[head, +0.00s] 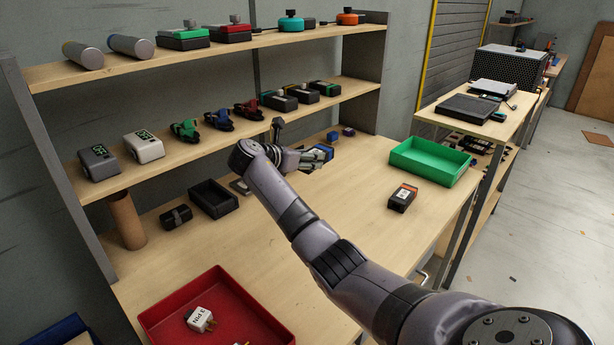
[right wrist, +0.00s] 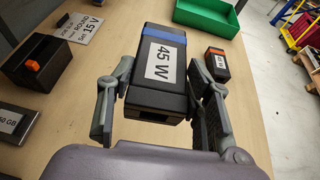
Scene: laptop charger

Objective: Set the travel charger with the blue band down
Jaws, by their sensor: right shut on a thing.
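The travel charger with the blue band (right wrist: 163,62) is a black block with a "45 W" label, in the middle of the right wrist view. My right gripper (right wrist: 158,88) is shut on it, with a finger along each side. In the head view the right gripper (head: 312,163) is over the rear part of the table, below the shelves, with the blue of the charger (head: 323,152) at its fingers. The fingers partly hide the charger there. I cannot tell whether its underside touches the table. My left gripper is not in view.
A black block with an orange band (head: 402,198) lies right of the gripper, before a green tray (head: 432,162). A red tray (head: 245,308) holds a white plug at the front. A black open box (head: 213,198) stands left. Bare tabletop lies between. Loaded shelves rise behind.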

